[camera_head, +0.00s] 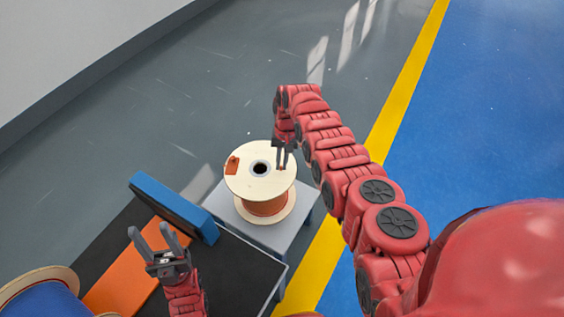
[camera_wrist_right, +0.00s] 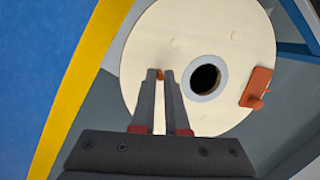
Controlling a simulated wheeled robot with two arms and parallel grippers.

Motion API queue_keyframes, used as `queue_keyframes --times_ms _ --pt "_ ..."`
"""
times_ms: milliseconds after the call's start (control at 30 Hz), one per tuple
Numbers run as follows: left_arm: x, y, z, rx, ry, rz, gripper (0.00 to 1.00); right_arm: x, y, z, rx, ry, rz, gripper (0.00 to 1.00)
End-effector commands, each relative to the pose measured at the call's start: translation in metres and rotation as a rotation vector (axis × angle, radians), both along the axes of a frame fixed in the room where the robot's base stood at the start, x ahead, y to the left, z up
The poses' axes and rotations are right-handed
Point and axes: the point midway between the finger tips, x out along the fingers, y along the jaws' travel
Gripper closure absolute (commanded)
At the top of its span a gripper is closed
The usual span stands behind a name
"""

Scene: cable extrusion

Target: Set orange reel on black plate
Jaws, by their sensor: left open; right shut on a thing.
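The orange reel (camera_head: 266,207) has pale round flanges and orange cable. It stands upright on a grey table (camera_head: 292,228). Its top flange shows in the right wrist view (camera_wrist_right: 225,45), with a dark centre hole and an orange tab (camera_wrist_right: 257,88). My right gripper (camera_head: 283,168) is at the top flange, on the side across from the tab. Its fingers (camera_wrist_right: 160,76) are shut on a small orange part of the reel, mostly hidden between them. A black flat surface (camera_head: 243,275) lies left of the grey table. My left gripper (camera_head: 158,240) is open and empty above it.
A blue bar (camera_head: 172,205) stands at the back edge of the black surface. An orange strip (camera_head: 122,275) runs across that surface. A blue reel (camera_head: 42,300) is at the lower left. The floor behind is clear.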

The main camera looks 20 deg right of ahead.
Motion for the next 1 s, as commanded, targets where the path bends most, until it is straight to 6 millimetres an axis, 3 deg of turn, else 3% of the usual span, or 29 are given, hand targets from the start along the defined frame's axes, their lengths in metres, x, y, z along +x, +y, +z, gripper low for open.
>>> queue_keyframes --times_ms 467,500,567,1000 --pt "0.0001 0.0 -0.0056 0.0 0.0 0.0 0.5 0.0007 0.0002 -0.0053 0.001 -0.001 0.001 1.0" --pt "0.0001 0.0 -0.005 0.0 0.0 0.0 0.5 0.0007 0.0001 -0.0047 0.0 -0.002 0.0 0.85" --pt "-0.0001 0.0 -0.0046 0.0 0.0 0.0 0.5 0.0006 0.0002 -0.0042 0.0 -0.002 0.0 0.76" --pt "0.0 0.0 0.0001 0.0 0.0 0.0 0.5 0.0014 -0.0005 0.0028 0.0 -0.001 0.0 0.76"
